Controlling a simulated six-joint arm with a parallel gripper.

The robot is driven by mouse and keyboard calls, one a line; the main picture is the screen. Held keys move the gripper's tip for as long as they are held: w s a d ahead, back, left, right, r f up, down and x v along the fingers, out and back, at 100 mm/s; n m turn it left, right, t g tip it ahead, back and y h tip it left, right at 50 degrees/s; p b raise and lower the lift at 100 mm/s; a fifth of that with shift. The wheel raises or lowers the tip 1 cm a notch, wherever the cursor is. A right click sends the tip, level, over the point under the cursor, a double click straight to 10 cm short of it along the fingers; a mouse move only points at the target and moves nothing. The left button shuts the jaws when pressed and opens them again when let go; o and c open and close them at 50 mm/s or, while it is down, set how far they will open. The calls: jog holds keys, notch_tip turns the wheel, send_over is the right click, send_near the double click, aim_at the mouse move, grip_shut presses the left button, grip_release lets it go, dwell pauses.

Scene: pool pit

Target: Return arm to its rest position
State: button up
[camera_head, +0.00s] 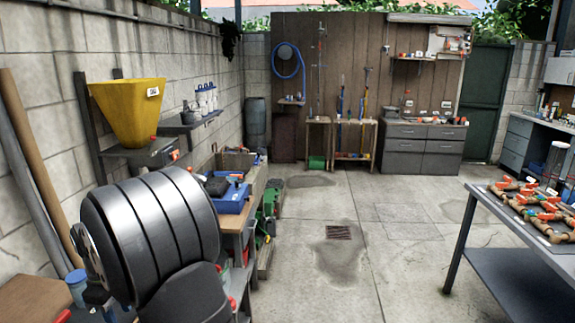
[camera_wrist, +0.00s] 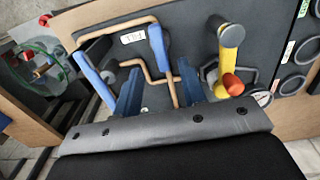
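My arm's dark, banded link (camera_head: 160,235) fills the lower left of the head view. My gripper does not show clearly there. In the wrist view, my gripper (camera_wrist: 159,72) reaches up from a grey bar at the bottom of the picture. Its two dark blue fingers stand apart, with nothing held between them. Beyond them is a dark panel (camera_wrist: 195,25) with bent copper pipe (camera_wrist: 112,25), a blue lever (camera_wrist: 159,48) and a yellow lever (camera_wrist: 223,60) with an orange-red end. I cannot tell the exact gap between fingers and panel.
A yellow hopper (camera_head: 130,105) stands on a left wall shelf. A workbench with a blue tray (camera_head: 232,200) lies just beyond my arm. A metal table (camera_head: 490,212) with orange-handled valves is on the right. The concrete floor (camera_head: 400,270) between is clear, with a drain grate (camera_head: 339,232).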

notch_tip(320, 180, down, 6)
jog(key=shift+r, duration=0.2)
jog(key=shift+f, duration=0.2)
jog(key=m, duration=0.9)
jog(key=shift+r, duration=0.1)
notch_tip(320, 180, up, 9)
